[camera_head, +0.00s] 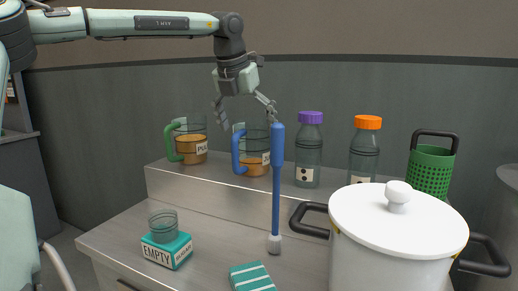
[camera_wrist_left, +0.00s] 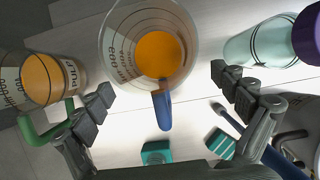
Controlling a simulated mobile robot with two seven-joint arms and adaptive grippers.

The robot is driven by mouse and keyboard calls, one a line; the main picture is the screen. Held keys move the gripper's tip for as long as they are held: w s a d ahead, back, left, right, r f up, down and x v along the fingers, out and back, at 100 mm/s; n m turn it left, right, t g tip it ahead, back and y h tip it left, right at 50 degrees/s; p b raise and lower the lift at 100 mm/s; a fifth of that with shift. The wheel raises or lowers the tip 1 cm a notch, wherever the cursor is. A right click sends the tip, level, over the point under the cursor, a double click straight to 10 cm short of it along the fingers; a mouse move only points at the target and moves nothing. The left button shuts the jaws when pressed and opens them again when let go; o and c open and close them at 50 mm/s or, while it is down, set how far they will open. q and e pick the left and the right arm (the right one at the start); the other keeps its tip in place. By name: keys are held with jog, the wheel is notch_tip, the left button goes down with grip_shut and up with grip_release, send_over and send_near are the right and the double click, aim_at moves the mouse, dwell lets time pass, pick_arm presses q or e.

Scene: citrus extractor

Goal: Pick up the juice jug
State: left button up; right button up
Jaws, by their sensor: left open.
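A clear jug with a blue handle (camera_head: 239,150) and orange contents stands on the raised shelf; its label is too small to read. A second clear jug, with a green handle (camera_head: 187,143) and a label starting "PUL", stands left of it. My left gripper (camera_head: 246,110) is open above the blue-handled jug, pointing down. In the left wrist view the blue-handled jug (camera_wrist_left: 120,45) is seen from above, its handle (camera_wrist_left: 162,110) toward the gripper and between the spread fingers (camera_wrist_left: 162,85). The fingers look apart from it. My right gripper is not in view.
A blue-handled upright tool (camera_head: 277,185) stands close in front, right of the jug. Bottles with purple (camera_head: 311,118) and orange (camera_head: 368,123) caps, a green basket (camera_head: 431,171) and a white pot (camera_head: 398,240) are to the right. A teal "EMPTY" box (camera_head: 167,251) is front left.

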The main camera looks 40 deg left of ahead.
aim_at(251, 147)
pick_arm(q)
jog(key=shift+x, duration=0.95)
jog(key=x, duration=0.5)
jog(key=shift+w+a+r+p, duration=0.1)
jog(key=shift+a+p, duration=0.2)
jog(key=shift+p, duration=0.1)
jog(key=c, duration=1.5)
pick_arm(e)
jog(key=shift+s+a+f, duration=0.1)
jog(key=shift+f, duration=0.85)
pick_arm(q)
jog(key=shift+r, duration=0.15)
